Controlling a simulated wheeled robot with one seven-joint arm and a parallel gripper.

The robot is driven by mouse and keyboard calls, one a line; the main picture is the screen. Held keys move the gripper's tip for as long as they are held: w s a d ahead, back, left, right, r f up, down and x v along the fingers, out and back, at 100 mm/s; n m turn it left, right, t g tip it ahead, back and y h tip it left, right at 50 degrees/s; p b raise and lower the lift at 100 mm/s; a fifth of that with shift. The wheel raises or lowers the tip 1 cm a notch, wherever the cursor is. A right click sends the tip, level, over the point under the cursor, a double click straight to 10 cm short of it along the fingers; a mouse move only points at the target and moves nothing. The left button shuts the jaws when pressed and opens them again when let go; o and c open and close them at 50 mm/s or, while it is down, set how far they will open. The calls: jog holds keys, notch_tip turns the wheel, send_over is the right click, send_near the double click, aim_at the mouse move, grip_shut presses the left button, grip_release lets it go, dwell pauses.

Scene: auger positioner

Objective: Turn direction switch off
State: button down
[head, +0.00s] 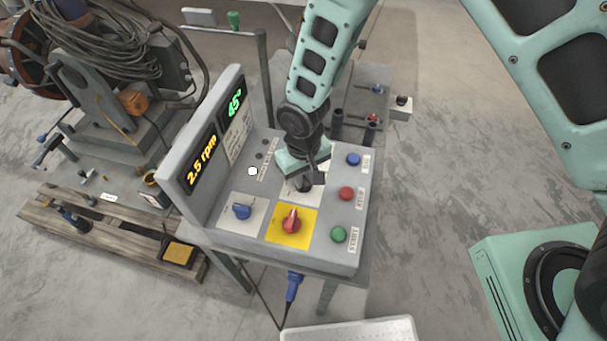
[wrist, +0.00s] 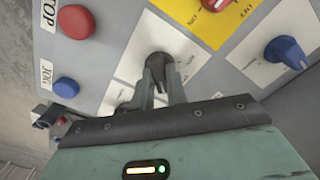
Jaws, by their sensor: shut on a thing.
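A dark rotary switch (wrist: 160,65) on a white plate sits between my fingertips in the wrist view; I take it for the direction switch, but its label is not readable. My gripper (wrist: 163,80) is shut on this switch, with one finger on each side. In the head view my gripper (head: 304,181) reaches down onto the panel behind the yellow plate and hides most of the switch and part of its white plate. The switch's exact angle is hard to tell.
The grey control box (head: 225,238) also carries a red knob (head: 291,222) on yellow, a blue knob (head: 242,211), and blue (head: 353,159), red (head: 346,193) and green (head: 338,234) buttons. Its upright display panel (head: 203,160) stands left of my gripper, showing 2.5 rpm and 45°.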

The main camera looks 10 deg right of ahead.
aim_at(304, 179)
jog(key=shift+n, duration=0.3)
jog(key=n+b, duration=0.2)
jog(key=n, duration=0.1)
jog(key=shift+f+n, duration=0.1)
jog(key=shift+n, duration=0.2)
jog(key=shift+n+b, duration=0.45)
jog(key=shift+n, duration=1.85)
jog(key=c, duration=1.4)
grip_release()
notch_tip(304, 179, up, 18)
jog(key=b, duration=0.2)
jog(key=shift+f, duration=0.15)
